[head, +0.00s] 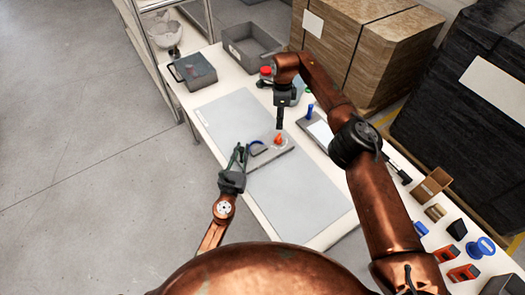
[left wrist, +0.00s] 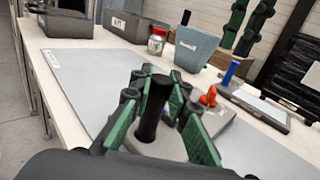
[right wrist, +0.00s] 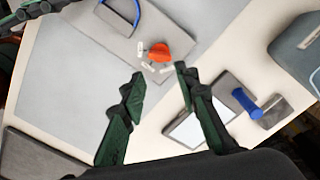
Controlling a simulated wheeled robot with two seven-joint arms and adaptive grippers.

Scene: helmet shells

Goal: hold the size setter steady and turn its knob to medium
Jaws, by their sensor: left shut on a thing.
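The size setter is a grey plate (head: 262,155) on the table mat, with a blue arc (head: 257,149) and an orange knob (head: 278,139). Small white marks surround the knob (right wrist: 159,52) in the right wrist view; their lettering is too small to read. My left gripper (head: 240,158) is shut on the setter's upright black post (left wrist: 153,108), with a green-padded finger on each side. My right gripper (right wrist: 160,76) is open and empty, pointing down above the knob. The knob lies just beyond its fingertips, apart from them.
A blue-handled tool (right wrist: 247,103) and a white-topped tray (head: 321,132) lie right of the setter. Grey bins (head: 250,45), a red-lidded jar (left wrist: 157,41) and a blue-grey bin (left wrist: 198,48) stand behind. Orange and blue parts lie at the right end. The near mat (head: 300,190) is clear.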

